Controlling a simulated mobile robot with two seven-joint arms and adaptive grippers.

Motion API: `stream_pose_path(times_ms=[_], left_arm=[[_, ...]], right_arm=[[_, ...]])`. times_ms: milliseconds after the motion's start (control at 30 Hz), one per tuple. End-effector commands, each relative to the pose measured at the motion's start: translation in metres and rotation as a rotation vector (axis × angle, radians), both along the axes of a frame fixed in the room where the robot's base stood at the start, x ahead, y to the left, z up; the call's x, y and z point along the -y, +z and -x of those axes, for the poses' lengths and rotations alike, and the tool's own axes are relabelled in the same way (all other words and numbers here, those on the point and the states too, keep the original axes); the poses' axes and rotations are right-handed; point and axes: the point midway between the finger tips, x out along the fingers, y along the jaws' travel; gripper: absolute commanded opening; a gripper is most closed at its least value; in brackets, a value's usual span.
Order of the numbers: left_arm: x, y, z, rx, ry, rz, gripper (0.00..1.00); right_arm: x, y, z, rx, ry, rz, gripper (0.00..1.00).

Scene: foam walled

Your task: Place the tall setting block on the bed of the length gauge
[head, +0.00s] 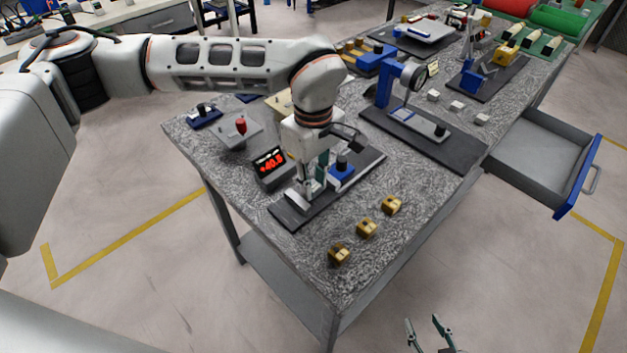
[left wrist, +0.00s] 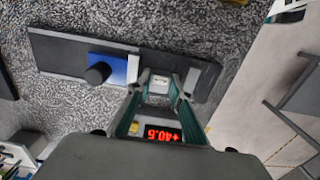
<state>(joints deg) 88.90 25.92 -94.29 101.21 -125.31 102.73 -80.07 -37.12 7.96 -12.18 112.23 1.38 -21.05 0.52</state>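The length gauge is a dark flat bed (head: 283,212) with a blue slide (head: 342,170) carrying a black knob; the bed (left wrist: 60,52) and slide (left wrist: 118,67) also show in the left wrist view. My left gripper (head: 314,184) points down over the bed, between the slide and the bed's near end. In the left wrist view its fingers (left wrist: 158,88) close around a pale grey block (left wrist: 158,80), apparently the tall setting block. The block appears at the bed, but its foot is hidden. My right gripper (head: 430,333) is open and empty, at the bottom edge, away from the table.
A red-lit display (head: 270,164) beside the gauge reads about +40.5. Three brass blocks (head: 367,228) stand near the table's front edge. A blue-framed gauge (head: 390,85) and small grey blocks (head: 457,105) are farther back. An open drawer (head: 545,150) juts out right.

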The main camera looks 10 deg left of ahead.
Motion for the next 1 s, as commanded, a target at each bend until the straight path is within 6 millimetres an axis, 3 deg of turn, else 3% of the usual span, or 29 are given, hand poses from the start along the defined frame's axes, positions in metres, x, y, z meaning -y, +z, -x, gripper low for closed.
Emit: stream_pose_path(times_ms=[467,1000], left_arm=[[0.000,0.008,0.000,0.001,0.000,0.000,0.27],[0.000,0.105,0.000,0.002,0.000,0.000,0.27]], right_arm=[[0.000,0.003,-0.001,0.003,0.000,0.000,0.40],[0.000,0.004,-0.001,0.006,0.000,-0.001,0.40]])
